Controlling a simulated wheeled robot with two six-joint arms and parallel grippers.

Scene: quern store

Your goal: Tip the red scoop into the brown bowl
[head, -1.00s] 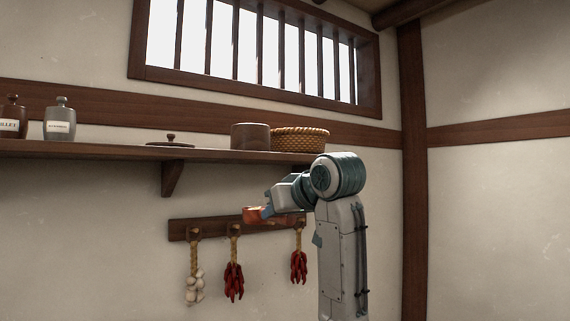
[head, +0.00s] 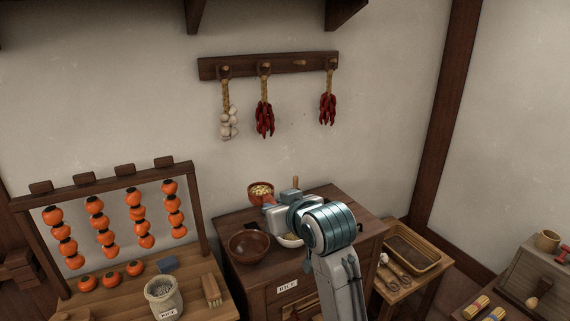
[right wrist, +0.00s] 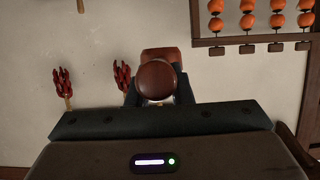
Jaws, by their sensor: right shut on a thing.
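The red scoop (head: 268,202) is held up in the head view with yellow pieces in its cup; it looks about level. My right gripper (head: 276,207) is shut on it. In the right wrist view the scoop's round reddish-brown end (right wrist: 157,80) shows between the fingers; its contents do not show there. The brown bowl (head: 249,245) stands on a dark wooden chest (head: 238,272), below the scoop in the picture, and looks empty. The height of the scoop over the chest is hard to tell. My left gripper is not in view.
On the left, a persimmon rack (head: 105,183), a labelled jar (head: 163,300) and a brush (head: 212,291) share a table. A wooden tray (head: 432,266) stands at the right. Garlic and chillies hang behind.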

